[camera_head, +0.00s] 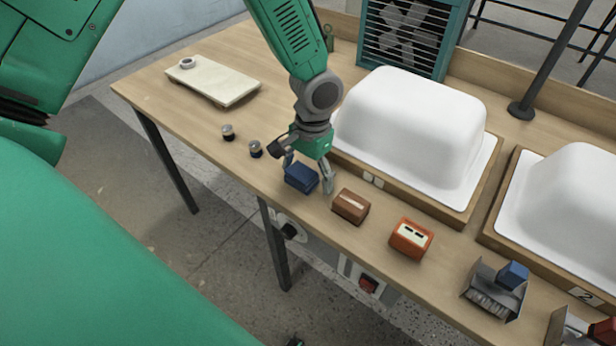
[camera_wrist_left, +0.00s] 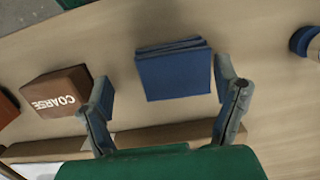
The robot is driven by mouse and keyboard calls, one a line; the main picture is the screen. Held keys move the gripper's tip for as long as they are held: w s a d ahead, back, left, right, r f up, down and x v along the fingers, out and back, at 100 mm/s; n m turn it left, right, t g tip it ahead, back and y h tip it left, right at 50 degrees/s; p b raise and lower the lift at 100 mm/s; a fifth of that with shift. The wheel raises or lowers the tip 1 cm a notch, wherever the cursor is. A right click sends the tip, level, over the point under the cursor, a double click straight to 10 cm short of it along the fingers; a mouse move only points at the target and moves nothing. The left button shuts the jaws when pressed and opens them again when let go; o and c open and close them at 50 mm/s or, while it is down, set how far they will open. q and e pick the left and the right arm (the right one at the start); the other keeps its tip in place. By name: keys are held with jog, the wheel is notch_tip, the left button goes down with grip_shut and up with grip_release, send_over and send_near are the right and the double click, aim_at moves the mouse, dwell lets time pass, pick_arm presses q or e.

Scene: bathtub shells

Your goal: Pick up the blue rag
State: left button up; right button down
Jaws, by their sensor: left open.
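The blue rag (camera_head: 301,178) is a small folded cloth block on the wooden table, near its front edge. In the left wrist view the blue rag (camera_wrist_left: 173,70) shows its folded layers and lies between and ahead of my two fingers. My left gripper (camera_head: 309,176) is open above and around the rag, with one finger at each side. In the left wrist view the left gripper (camera_wrist_left: 165,92) has its fingers spread, and the rag is not clamped. My right gripper is in neither view.
A brown block (camera_head: 351,206) marked COARSE sits just right of the rag, close to one finger. An orange block (camera_head: 411,239) and a dustpan-like tool (camera_head: 493,290) lie further right. Two small jars (camera_head: 255,149) stand left. A white tub shell (camera_head: 412,130) stands behind.

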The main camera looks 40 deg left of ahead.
aim_at(302, 173)
pick_arm(q)
jog(key=shift+a+f, duration=0.2)
jog(key=shift+a, duration=0.65)
jog(key=c, duration=1.2)
jog(key=shift+s+a+f, duration=0.1)
jog(key=shift+a+f, duration=0.05)
jog(key=shift+a, duration=0.3)
jog(key=shift+c, duration=0.2)
jog(key=shift+d, duration=0.25)
jog(key=r, duration=0.2)
jog(key=d+r, duration=0.1)
jog(key=r, duration=0.1)
jog(key=shift+w+r, duration=0.2)
jog(key=shift+r, duration=0.05)
jog(key=r, duration=0.3)
jog(key=r+p, duration=0.1)
jog(key=shift+s+a+r, duration=0.1)
jog(key=shift+a+r, duration=0.15)
jog(key=shift+r, duration=0.05)
jog(key=shift+a+r, duration=0.25)
jog(key=shift+r, duration=0.3)
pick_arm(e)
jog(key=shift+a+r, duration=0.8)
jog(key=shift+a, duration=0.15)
